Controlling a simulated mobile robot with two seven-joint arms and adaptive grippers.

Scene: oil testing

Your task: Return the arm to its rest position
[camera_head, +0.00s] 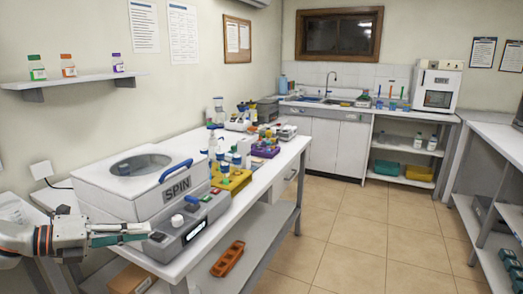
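My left gripper (146,233) shows at the lower left, in front of the centrifuge's front left corner. Its arm comes in from the left edge, and its fingers point right, close together in this view; whether they are open or shut is unclear. No object shows in it. The white centrifuge (105,188) marked SPIN stands on the bench with its round-windowed lid down. My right gripper is not in view.
The long white bench (205,232) carries a yellow rack (232,181), a purple rack (265,152) and several bottles. A brown tray (228,258) lies on its lower shelf. A sink counter stands at the back and a shelf unit at right. The tiled floor (345,240) between is clear.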

